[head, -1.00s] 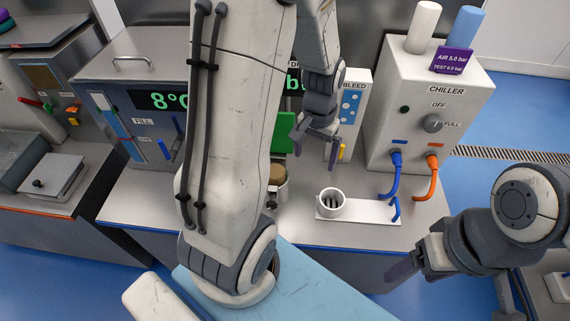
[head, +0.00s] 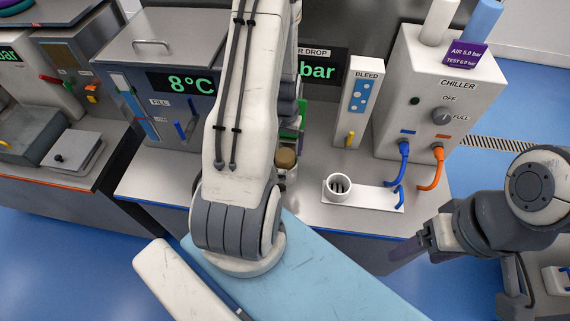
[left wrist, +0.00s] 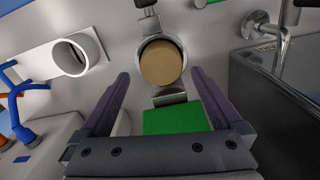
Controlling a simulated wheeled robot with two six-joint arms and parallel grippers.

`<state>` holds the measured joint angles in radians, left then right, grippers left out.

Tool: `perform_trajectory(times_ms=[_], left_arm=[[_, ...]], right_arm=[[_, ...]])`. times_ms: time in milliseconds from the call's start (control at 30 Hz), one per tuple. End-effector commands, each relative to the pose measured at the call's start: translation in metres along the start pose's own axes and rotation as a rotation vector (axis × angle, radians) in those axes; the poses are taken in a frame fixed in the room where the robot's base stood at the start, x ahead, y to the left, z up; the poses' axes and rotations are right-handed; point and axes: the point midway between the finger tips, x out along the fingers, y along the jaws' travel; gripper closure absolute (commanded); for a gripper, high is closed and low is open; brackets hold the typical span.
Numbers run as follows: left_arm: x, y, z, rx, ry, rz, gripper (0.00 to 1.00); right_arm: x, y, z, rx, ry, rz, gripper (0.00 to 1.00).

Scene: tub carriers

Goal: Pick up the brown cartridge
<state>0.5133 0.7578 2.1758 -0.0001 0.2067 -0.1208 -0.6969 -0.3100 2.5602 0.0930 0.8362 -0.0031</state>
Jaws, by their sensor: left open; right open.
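The brown cartridge (head: 286,159) stands in a light cup-shaped holder on the bench, just right of my left arm in the head view. In the left wrist view, the round tan top of the cartridge (left wrist: 162,64) sits inside the holder's rim. My left gripper (left wrist: 160,76) is open and empty, its two fingers apart on either side of the line to the cartridge, short of it. In the head view my left arm hides most of this gripper. My right gripper (head: 405,253) is open, out past the bench's front edge at the right.
A white cup (head: 338,187) on a white plate stands right of the cartridge. The chiller (head: 420,100) with blue and orange hoses stands behind it. A metal spout (left wrist: 268,28) is near the holder.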

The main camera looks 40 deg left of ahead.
Motion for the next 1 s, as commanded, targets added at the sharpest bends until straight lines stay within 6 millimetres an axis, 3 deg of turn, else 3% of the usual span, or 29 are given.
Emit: perform_trajectory(times_ms=[100, 300, 600, 867, 1000], left_arm=[[0.012, -0.002, 0.001, 0.0, -0.007, 0.001, 0.0], [0.034, -0.002, 0.0, 0.0, -0.004, 0.001, 0.0], [0.037, -0.002, -0.001, 0.0, 0.0, 0.0, 0.0], [0.037, -0.002, -0.001, 0.0, -0.001, 0.0, 0.99], [0.037, -0.002, -0.001, 0.0, -0.001, 0.0, 1.0]], right_arm=[[-0.013, -0.001, -0.001, -0.002, 0.0, 0.0, 0.27], [-0.018, -0.001, -0.001, -0.003, 0.0, 0.0, 0.27], [-0.018, -0.001, -0.001, -0.003, 0.0, 0.0, 0.27], [-0.018, -0.001, -0.001, -0.003, 0.0, 0.0, 0.27], [-0.018, -0.001, -0.001, -0.003, 0.0, 0.0, 0.27]])
